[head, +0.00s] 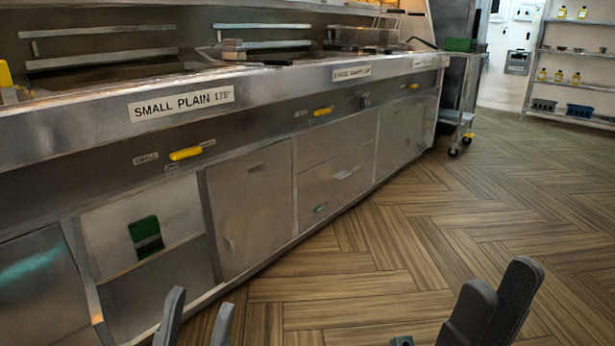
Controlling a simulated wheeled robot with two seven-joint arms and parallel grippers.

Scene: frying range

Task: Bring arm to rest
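My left gripper (203,300) shows at the bottom edge, left of the middle. Its two dark grey fingers stand apart with floor and cabinet visible between them, and nothing is held. My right gripper (500,275) shows at the bottom right, in front of the bare floor. Its two fingertips are apart with nothing between them, though the fingers overlap lower down from this angle. The wrists and most of both arms are outside the picture.
A long steel frying range (250,205) with yellow handles runs from the left towards the back. A wheeled trolley (458,115) stands at its far end. Shelves (574,86) with bottles and bins stand at the back right. The wooden floor (400,240) is clear.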

